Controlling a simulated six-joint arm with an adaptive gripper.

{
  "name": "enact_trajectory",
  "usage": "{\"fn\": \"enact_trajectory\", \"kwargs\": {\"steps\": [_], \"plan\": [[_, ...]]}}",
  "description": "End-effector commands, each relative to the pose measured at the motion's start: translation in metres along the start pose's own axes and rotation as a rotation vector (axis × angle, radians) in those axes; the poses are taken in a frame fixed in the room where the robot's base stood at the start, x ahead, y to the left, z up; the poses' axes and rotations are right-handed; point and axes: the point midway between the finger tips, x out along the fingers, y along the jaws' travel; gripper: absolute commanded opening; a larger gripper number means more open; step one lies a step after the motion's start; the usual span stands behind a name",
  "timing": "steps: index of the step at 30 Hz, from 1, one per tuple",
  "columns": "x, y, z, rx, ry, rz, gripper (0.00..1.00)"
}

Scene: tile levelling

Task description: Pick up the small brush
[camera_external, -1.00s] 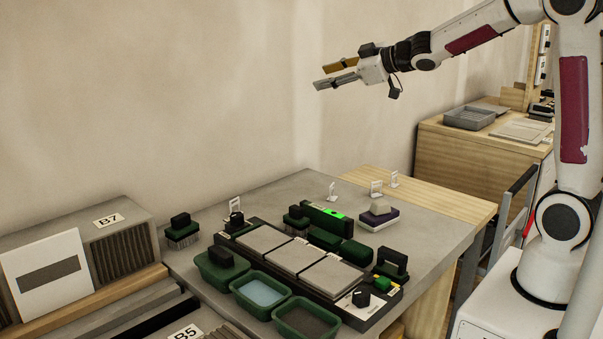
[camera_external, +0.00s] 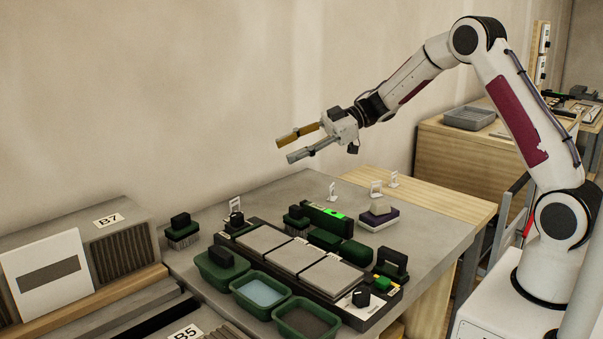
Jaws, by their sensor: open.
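A brush (camera_external: 182,232) with a dark green block handle and pale bristles stands bristles-down on the grey worktop at its far left. A similar small dark green piece with a block handle (camera_external: 296,219) stands behind the tile tray; I cannot tell whether it has bristles. My gripper (camera_external: 285,150) is open and empty, high above the back of the worktop. Its two fingers, one yellowish and one grey, point left. It is well apart from both pieces and touches nothing.
A dark tray (camera_external: 388,312) holds several grey tiles. Green tubs (camera_external: 236,287) stand before it, one with blue liquid. A green level (camera_external: 326,217), a sponge-like block (camera_external: 379,219) and small white tags are behind. The worktop's right side (camera_external: 440,226) is clear.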

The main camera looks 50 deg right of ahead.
Motion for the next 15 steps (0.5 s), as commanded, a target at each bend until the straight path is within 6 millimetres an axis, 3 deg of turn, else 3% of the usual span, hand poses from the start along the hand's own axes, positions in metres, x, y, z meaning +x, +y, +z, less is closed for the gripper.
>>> {"fn": "enact_trajectory", "kwargs": {"steps": [9,15], "plan": [[0.004,-0.064,0.05,0.089,0.075,-0.304,0.42],[-0.001,-0.087,0.065,0.128,0.099,-0.41,0.42]]}}
